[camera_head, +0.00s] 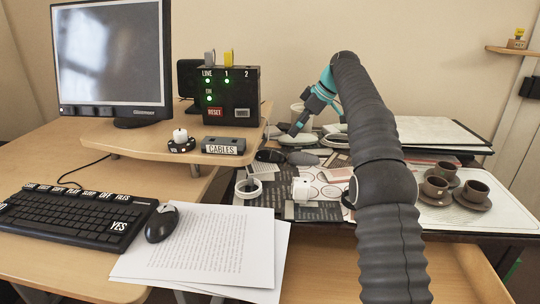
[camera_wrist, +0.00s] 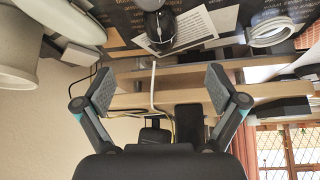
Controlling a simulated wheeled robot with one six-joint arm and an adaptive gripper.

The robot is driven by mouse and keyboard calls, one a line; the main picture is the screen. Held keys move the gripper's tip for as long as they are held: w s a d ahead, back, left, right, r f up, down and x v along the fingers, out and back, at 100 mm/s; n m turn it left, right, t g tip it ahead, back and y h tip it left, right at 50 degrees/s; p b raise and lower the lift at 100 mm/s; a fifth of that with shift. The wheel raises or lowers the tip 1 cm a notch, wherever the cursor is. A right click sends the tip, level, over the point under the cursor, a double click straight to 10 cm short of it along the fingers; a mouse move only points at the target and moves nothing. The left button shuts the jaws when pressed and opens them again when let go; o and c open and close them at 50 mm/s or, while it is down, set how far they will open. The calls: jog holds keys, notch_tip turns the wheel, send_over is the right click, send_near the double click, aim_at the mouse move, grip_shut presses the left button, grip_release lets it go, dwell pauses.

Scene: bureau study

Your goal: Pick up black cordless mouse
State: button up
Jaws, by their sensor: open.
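A black mouse (camera_head: 161,223) with no visible cord lies on the papers right of the keyboard. Another dark mouse (camera_head: 270,155) lies on the back table below my gripper (camera_head: 298,128), with a grey mouse-shaped thing (camera_head: 302,158) to its right. In the wrist view, a black mouse (camera_wrist: 158,29) with a light wheel lies on printed paper, beyond my gripper (camera_wrist: 157,85) and roughly in line with the gap between its fingers. It looks like the dark mouse on the back table. My gripper is open, empty and apart from it.
A monitor (camera_head: 112,55), a black box with green lights (camera_head: 230,92) and a CABLES block (camera_head: 223,146) stand on the raised shelf (camera_head: 130,140) at left. A white ring (camera_head: 249,188) and brown cups (camera_head: 435,187) are on the back table. A pale cable (camera_wrist: 153,80) crosses the wrist view.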

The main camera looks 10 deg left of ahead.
aim_at(275, 150)
jog(key=x, duration=0.7)
jog(key=shift+a+r+b+x, duration=0.1)
jog(key=shift+a+b+x, duration=0.15)
jog(key=shift+x, duration=1.05)
jog(key=shift+a+r+b+x, duration=0.1)
jog(key=shift+b+x, duration=0.1)
jog(key=shift+x, duration=1.15)
jog(key=c, duration=1.3)
